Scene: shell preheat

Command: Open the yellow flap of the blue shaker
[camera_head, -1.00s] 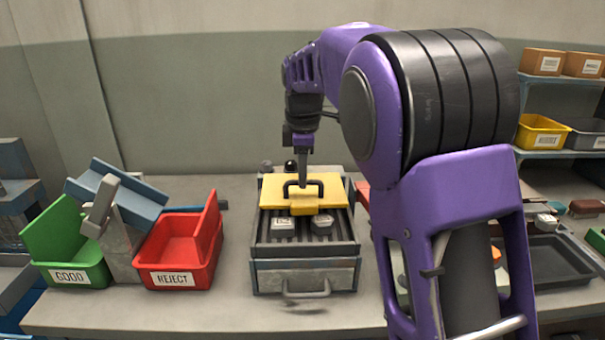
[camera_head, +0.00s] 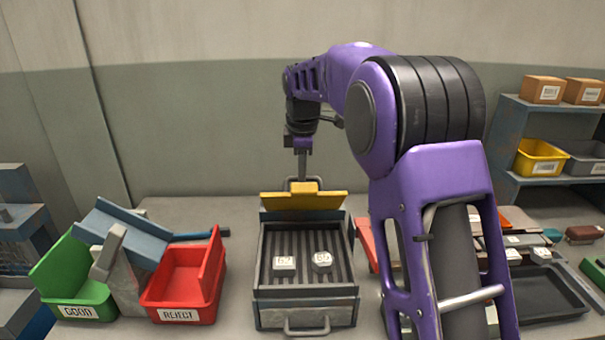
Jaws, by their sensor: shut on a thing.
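The shaker (camera_head: 305,307) stands in the middle of the table. Its body looks grey and worn rather than plainly blue, with a handle on the front. Its yellow flap (camera_head: 303,201) is tilted up steeply at the back edge, so the ribbed bed (camera_head: 304,241) lies uncovered. Two light marked pieces (camera_head: 285,263) and (camera_head: 322,260) lie on the ribs. My gripper (camera_head: 302,178) is at the top of the raised flap, shut on the flap's dark handle (camera_head: 301,183). The handle is partly hidden by the flap and the fingers.
A green GOOD bin (camera_head: 73,286) and a red REJECT bin (camera_head: 186,277) stand left, with a blue chute (camera_head: 121,229) between them. A dark tray (camera_head: 543,294) lies right. A shelf (camera_head: 551,115) with boxes stands back right.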

